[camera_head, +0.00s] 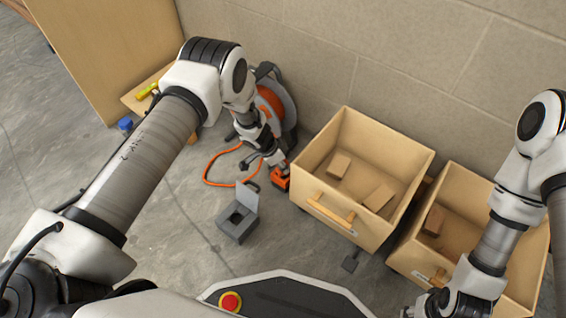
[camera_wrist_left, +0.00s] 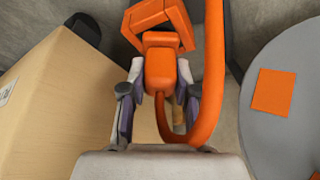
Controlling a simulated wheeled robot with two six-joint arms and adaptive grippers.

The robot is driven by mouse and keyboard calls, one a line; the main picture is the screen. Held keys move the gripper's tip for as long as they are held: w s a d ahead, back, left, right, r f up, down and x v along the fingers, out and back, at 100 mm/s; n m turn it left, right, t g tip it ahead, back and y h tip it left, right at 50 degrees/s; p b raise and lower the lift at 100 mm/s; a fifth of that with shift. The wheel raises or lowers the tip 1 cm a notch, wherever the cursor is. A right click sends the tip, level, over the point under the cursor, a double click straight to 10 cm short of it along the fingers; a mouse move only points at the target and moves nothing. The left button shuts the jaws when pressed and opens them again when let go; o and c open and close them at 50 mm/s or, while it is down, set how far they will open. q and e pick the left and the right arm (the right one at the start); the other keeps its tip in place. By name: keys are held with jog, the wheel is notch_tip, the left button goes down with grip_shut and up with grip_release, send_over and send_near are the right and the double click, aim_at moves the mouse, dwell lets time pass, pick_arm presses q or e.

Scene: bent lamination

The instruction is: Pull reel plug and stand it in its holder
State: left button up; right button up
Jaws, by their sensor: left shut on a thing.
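My left gripper (camera_head: 274,162) is shut on an orange plug, low beside the cable reel (camera_head: 272,102). In the left wrist view the plug (camera_wrist_left: 160,70) sits between the two fingers (camera_wrist_left: 157,105), with its orange cable (camera_wrist_left: 212,75) curving below and beside it. An orange angular part (camera_wrist_left: 158,18) lies just beyond the plug; I cannot tell whether they are joined. The grey holder (camera_head: 237,224), with a raised lid and a dark opening, stands on the floor left of and nearer than the gripper. My right gripper (camera_head: 428,304) is partly cut off at the bottom edge.
A wooden crate (camera_head: 318,205) with blocks stands close right of the left gripper; a second crate (camera_head: 425,255) is beyond it. Orange cable (camera_head: 208,168) loops on the floor. A wall stands behind. Floor left of the holder is clear.

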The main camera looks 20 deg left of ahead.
pick_arm(q)
jog(key=shift+f, duration=0.3)
jog(key=o, duration=1.1)
jog(key=shift+r, duration=0.1)
jog(key=v, duration=1.1)
jog(key=shift+r, duration=0.4)
